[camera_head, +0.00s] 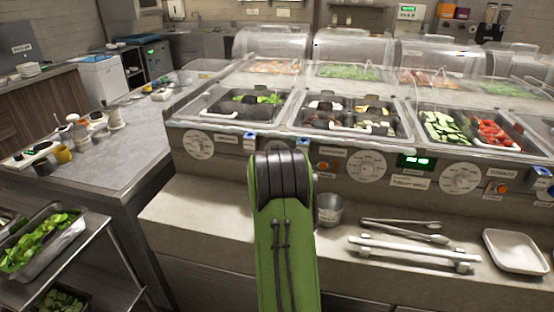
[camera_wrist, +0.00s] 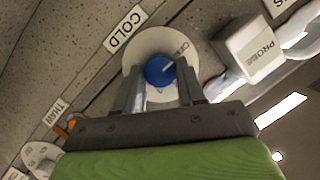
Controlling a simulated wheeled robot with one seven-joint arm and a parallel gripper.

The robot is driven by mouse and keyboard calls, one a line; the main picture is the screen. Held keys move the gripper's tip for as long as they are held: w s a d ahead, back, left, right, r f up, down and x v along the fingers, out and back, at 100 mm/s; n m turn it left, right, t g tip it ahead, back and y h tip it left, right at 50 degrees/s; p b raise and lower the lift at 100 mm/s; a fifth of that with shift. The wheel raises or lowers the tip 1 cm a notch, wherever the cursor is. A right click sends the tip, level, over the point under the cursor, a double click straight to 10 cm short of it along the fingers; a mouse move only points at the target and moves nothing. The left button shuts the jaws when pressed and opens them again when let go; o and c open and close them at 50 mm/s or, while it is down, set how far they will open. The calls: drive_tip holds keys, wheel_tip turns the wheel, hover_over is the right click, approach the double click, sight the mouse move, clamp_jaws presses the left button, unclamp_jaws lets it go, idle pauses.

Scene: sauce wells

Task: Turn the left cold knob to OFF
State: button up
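The cold knob (camera_wrist: 160,70) is a round blue knob with a pale pointer mark on a white dial plate (camera_wrist: 160,45). A COLD label (camera_wrist: 125,29) is beside it. The pointer slants to the upper right in the wrist view, near lettering on the plate that I cannot fully read. My gripper (camera_wrist: 160,72) has its two dark fingers apart, one on each side of the knob. I cannot tell whether they touch it. In the head view my green arm covers the gripper and that part of the panel.
A white PROBE box (camera_wrist: 248,48) is close right of the knob. An orange knob (camera_wrist: 73,121) by a THAW label is at the lower left. In the head view, tongs (camera_head: 405,230), a metal cup (camera_head: 329,208) and a white tray (camera_head: 515,251) are on the counter ledge.

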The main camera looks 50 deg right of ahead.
drive_tip(key=o, duration=0.4)
drive_tip(key=v, duration=1.5)
drive_tip(key=shift+s+a, duration=0.15)
drive_tip(key=shift+a, duration=0.2)
